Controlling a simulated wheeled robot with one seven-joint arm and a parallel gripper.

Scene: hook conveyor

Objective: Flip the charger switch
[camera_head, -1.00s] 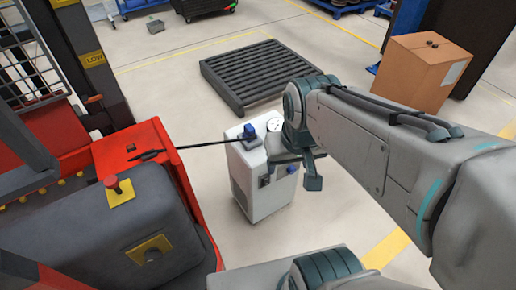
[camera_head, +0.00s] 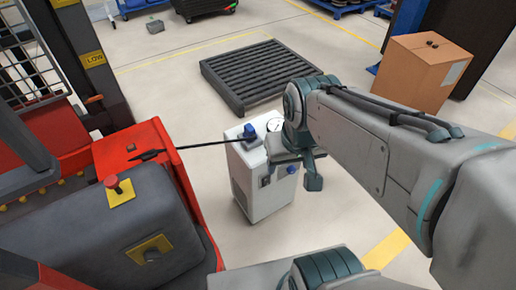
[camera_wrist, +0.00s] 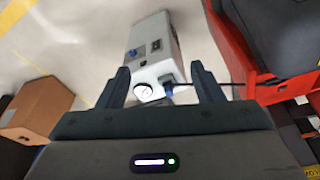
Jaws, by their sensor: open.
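The charger is a white box (camera_head: 262,192) standing on the floor in the middle of the head view. It has a round gauge and a blue plug (camera_head: 249,132) with a black cable on top. A blue knob (camera_head: 291,170) and a dark switch-like part (camera_head: 265,181) are on its front face. In the wrist view the charger (camera_wrist: 152,33) lies beyond the fingers, with the gauge (camera_wrist: 144,92) between them. My gripper (camera_wrist: 158,85) is open and empty. In the head view my gripper (camera_head: 295,178) overlaps the charger's right side; I cannot tell whether it touches.
A red and grey forklift (camera_head: 140,210) stands close on the left, joined to the charger by the cable (camera_head: 205,144). A dark slatted pallet (camera_head: 258,75) lies behind. A cardboard box (camera_head: 425,70) stands at the right.

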